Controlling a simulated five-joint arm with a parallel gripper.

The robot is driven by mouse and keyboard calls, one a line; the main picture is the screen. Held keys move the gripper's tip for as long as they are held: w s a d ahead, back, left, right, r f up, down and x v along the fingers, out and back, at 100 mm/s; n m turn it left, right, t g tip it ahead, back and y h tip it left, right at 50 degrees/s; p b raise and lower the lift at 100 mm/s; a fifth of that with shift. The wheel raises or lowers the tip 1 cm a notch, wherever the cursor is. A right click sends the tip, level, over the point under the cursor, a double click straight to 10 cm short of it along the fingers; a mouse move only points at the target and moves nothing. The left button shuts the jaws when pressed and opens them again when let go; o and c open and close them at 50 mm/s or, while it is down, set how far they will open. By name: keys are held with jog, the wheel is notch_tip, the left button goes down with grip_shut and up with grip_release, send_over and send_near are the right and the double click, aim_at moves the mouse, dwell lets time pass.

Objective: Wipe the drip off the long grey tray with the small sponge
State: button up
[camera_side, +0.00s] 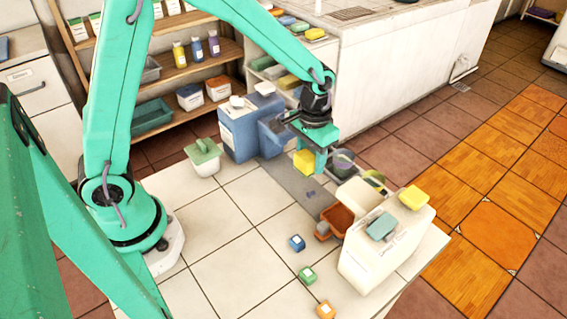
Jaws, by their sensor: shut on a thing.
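My gripper (310,152) is shut on a small yellow sponge (303,162), which shows at the left of its jaws. The fingertips are partly hidden. The sponge appears above the long grey tray (284,175); the gap between them is hard to judge. The tray is a flat grey strip on the white tiled top, running from the blue box toward the brown bin. A small dark blue spot (311,194), which looks like the drip, lies on the tray, nearer the camera than the sponge.
A blue box (238,137) stands at the tray's far end. A brown bin (337,219) and a cream box (362,262) stand at the right. Several small blocks (307,274) lie in front.

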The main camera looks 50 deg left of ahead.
aim_at(310, 186)
notch_tip(310, 186, down, 6)
jog(key=shift+r, duration=0.1)
jog(key=shift+d+f, duration=0.25)
jog(key=shift+d, duration=0.05)
jog(key=shift+c, duration=0.5)
jog(key=shift+d, duration=1.6)
jog(key=shift+a, duration=1.6)
jog(key=shift+a+r, duration=0.15)
jog(key=shift+r, duration=0.5)
jog(key=shift+a+r, duration=0.15)
jog(key=shift+r, duration=3.3)
jog(key=shift+s, duration=0.1)
